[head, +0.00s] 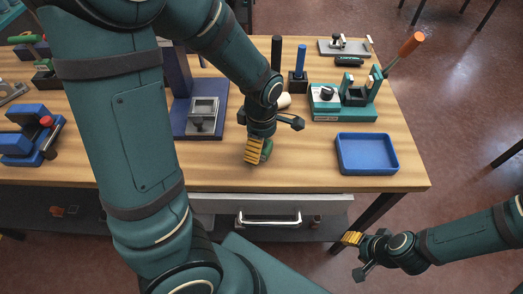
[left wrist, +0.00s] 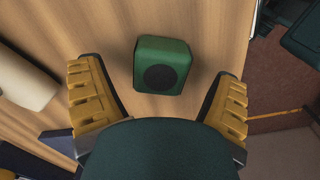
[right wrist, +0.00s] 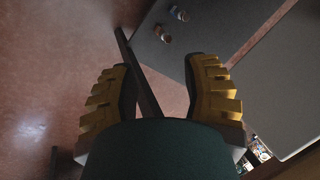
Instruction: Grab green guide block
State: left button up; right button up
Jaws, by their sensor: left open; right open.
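The green guide block (left wrist: 162,65) has rounded edges and a dark round hole in its face. In the left wrist view it lies on the wooden table between my open left fingers, a little ahead of them and not touched. In the head view the green guide block (head: 267,150) is mostly hidden behind my left gripper (head: 256,151), which points down over it near the table's front edge. My left gripper also shows in its wrist view (left wrist: 158,100), open and empty. My right gripper (head: 352,239) is open and empty, off the table at the lower right. It also shows in the right wrist view (right wrist: 165,90).
A blue tray (head: 367,168) stands right of the left gripper. A green fixture (head: 328,112) with an orange-handled tool (head: 405,50) is behind it. A blue press-like stand (head: 180,126) is to the left. A white cylinder (left wrist: 25,72) lies near the left fingers. A drawer handle (head: 268,220) is below the table.

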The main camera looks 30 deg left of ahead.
pick_arm(q)
jog(key=shift+f, duration=0.6)
